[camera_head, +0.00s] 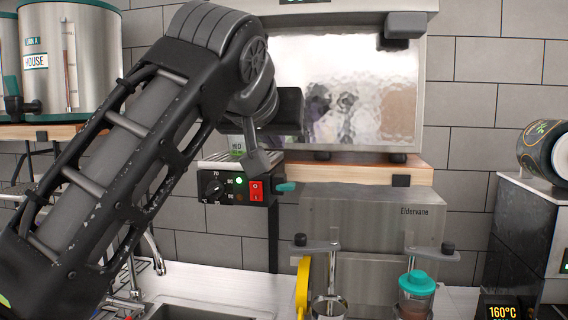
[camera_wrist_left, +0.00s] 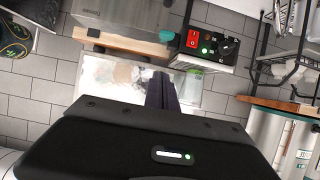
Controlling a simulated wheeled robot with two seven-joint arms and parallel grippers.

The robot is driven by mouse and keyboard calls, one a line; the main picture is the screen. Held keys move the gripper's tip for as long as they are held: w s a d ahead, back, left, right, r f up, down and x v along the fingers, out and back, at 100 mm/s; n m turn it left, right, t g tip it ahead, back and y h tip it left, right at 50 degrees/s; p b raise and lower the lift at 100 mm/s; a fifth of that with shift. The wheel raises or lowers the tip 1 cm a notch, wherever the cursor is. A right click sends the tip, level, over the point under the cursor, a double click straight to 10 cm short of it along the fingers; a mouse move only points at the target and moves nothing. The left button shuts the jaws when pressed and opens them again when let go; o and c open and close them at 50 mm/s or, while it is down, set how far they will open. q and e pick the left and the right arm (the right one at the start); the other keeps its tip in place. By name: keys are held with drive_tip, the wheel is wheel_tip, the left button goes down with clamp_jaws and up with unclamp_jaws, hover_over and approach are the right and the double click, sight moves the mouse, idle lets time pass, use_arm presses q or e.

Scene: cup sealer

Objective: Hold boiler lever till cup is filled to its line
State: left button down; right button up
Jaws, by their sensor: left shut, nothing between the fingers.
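My left gripper (camera_head: 285,110) is in front of the shiny steel cabinet (camera_head: 345,75). Its narrow fingers (camera_wrist_left: 161,92) are shut with nothing between them, and the wrist view shows them against that steel front. A teal handle (camera_head: 285,187) sticks out beside the red switch on a black control box, below and apart from the gripper; it also shows in the wrist view (camera_wrist_left: 194,66). I cannot tell if it is the boiler lever. No fill line is readable. The right gripper is out of view.
The black control box (camera_head: 235,190) has a dial and lit green lamp. A steel machine (camera_head: 370,212) stands below, with a teal-lidded cup (camera_head: 416,283) in front. A large steel urn (camera_head: 45,50) is at left, a sink (camera_head: 205,309) in front.

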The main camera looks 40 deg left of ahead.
use_arm(q)
hover_over(284, 186)
drive_tip(key=w, duration=0.1)
drive_tip(key=f, duration=0.4)
drive_tip(key=shift+w+a+p, duration=0.1)
drive_tip(key=shift+a+p, duration=0.25)
drive_tip(key=shift+p, duration=0.05)
drive_tip(key=f, duration=0.1)
drive_tip(key=f+b, duration=0.1)
drive_tip(key=shift+s+d+f, duration=0.2)
drive_tip(key=shift+s+f, duration=0.3)
drive_tip(key=shift+f, duration=0.45)
